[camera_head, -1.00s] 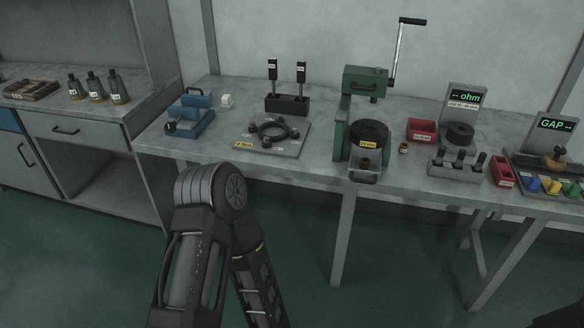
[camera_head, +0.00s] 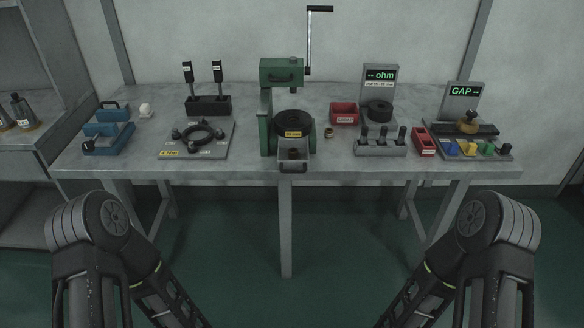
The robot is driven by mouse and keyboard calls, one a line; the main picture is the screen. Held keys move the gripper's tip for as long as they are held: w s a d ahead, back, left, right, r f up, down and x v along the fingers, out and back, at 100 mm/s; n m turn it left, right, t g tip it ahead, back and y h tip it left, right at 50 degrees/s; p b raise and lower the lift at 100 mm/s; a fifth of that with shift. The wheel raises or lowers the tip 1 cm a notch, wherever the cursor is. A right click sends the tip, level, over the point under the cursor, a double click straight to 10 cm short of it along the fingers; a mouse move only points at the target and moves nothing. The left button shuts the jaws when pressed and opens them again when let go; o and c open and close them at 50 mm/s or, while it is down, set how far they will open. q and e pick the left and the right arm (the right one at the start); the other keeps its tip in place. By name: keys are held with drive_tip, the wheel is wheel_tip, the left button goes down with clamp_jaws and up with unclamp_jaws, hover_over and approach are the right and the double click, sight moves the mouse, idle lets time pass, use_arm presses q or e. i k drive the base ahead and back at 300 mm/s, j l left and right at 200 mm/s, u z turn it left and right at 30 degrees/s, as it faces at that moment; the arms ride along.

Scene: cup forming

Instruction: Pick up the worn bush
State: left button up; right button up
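A small brown bush-like ring (camera_head: 294,153) sits at the front of the green press (camera_head: 264,130), by its pull-out tray (camera_head: 293,167). A second small brass-coloured ring (camera_head: 329,132) stands on the table just right of the press. I cannot tell from their surfaces which one is worn. Both of my arms show only at the elbows and upper links, at the lower left and lower right, below the table's front edge. Both grippers are out of the picture.
On the table (camera_head: 240,177) stand a blue clamp (camera_head: 108,137), a ring fixture plate (camera_head: 227,143), a red bin (camera_head: 343,114), an ohm display (camera_head: 380,79), a grey rack (camera_head: 380,150), a narrow red box (camera_head: 424,142) and a GAP gauge (camera_head: 464,93). The front strip is mostly clear.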

sight(293, 152)
drive_tip(key=i+l+u, duration=0.1)
drive_tip(key=l, duration=0.55)
drive_tip(key=i+l+u, duration=0.1)
drive_tip(key=l, duration=0.5)
drive_tip(key=i+l+u, duration=0.15)
drive_tip(key=l, duration=0.55)
drive_tip(key=i+l+u, duration=0.1)
drive_tip(key=l, duration=0.55)
drive_tip(key=i+l+u, duration=0.1)
drive_tip(key=l, duration=0.6)
drive_tip(key=i, duration=0.05)
